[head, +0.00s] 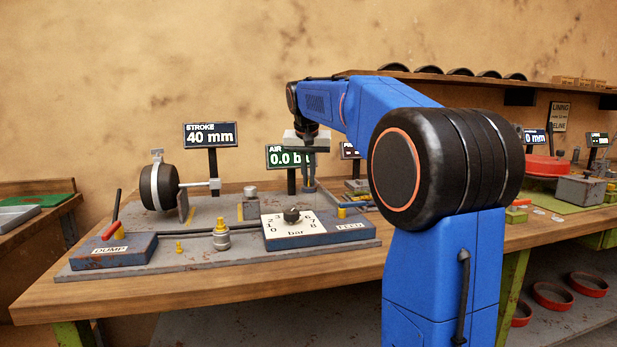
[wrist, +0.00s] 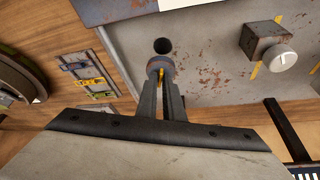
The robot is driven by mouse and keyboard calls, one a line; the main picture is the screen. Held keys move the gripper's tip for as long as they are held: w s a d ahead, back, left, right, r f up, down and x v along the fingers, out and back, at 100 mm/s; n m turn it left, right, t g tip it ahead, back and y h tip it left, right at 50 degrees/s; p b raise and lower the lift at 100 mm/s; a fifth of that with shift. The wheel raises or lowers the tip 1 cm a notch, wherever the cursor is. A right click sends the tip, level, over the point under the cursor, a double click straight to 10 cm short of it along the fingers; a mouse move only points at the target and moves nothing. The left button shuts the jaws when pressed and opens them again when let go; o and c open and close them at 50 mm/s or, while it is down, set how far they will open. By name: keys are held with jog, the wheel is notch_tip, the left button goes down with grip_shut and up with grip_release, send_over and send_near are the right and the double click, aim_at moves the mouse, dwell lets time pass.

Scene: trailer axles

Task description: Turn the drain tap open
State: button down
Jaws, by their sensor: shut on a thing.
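My gripper (head: 309,187) points down behind the white dial box in the head view. In the wrist view, the fingertips (wrist: 162,80) are shut on a small yellow part, which looks like the handle of the drain tap (wrist: 160,65). The tap's round grey body shows just beyond the fingertips, beside a dark round hole (wrist: 162,46) in the grey plate. The fingers partly cover the tap, so its exact turn cannot be told. In the head view the tap is not clearly visible.
A dial box (head: 300,232) with a black knob stands in front of my gripper. A black chamber (head: 158,187) stands at left. The displays read STROKE 40 mm (head: 210,135) and AIR 0.0 (head: 288,157), partly covered.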

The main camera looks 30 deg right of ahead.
jog(key=shift+d+n+t+y, duration=0.1)
jog(key=shift+n+t+y, duration=0.4)
jog(key=shift+n, duration=1.6)
jog(key=c, duration=2)
grip_release()
jog(key=shift+s, duration=0.1)
jog(key=v, duration=1.7)
jog(key=shift+d+r, duration=0.25)
jog(key=shift+d, duration=0.05)
